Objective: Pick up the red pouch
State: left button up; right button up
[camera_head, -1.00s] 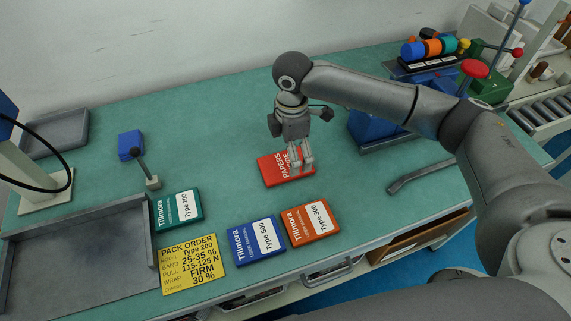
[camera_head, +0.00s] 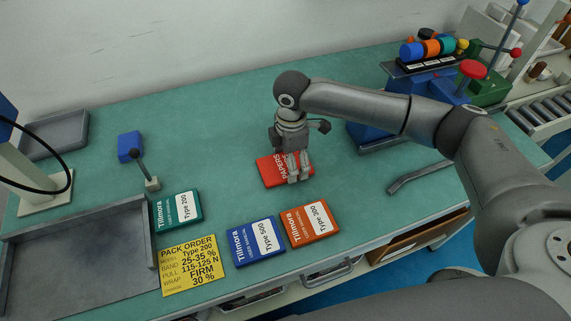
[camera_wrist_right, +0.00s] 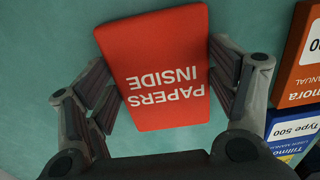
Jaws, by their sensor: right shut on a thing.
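The red pouch (camera_head: 269,173), printed "PAPERS INSIDE", is on the green bench in the head view. My right gripper (camera_head: 298,178) points down over its right part, hiding some of it. In the right wrist view the pouch (camera_wrist_right: 165,50) lies between the two fingers of my right gripper (camera_wrist_right: 162,88), which are closed against its left and right edges. I cannot see a gap under the pouch. My left gripper is not in view.
Blue (camera_head: 256,242), orange (camera_head: 309,223) and teal (camera_head: 178,211) manuals lie near the front, beside a yellow pack order card (camera_head: 193,265). A grey tray (camera_head: 78,235) is at the left. A blue machine (camera_head: 372,132) stands to the right. Bench behind the pouch is clear.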

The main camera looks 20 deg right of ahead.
jog(key=shift+r, duration=0.1)
jog(key=shift+r, duration=0.55)
jog(key=s+a+r, duration=0.2)
jog(key=s+r, duration=0.9)
jog(key=s, duration=0.3)
jog(key=shift+r, duration=0.4)
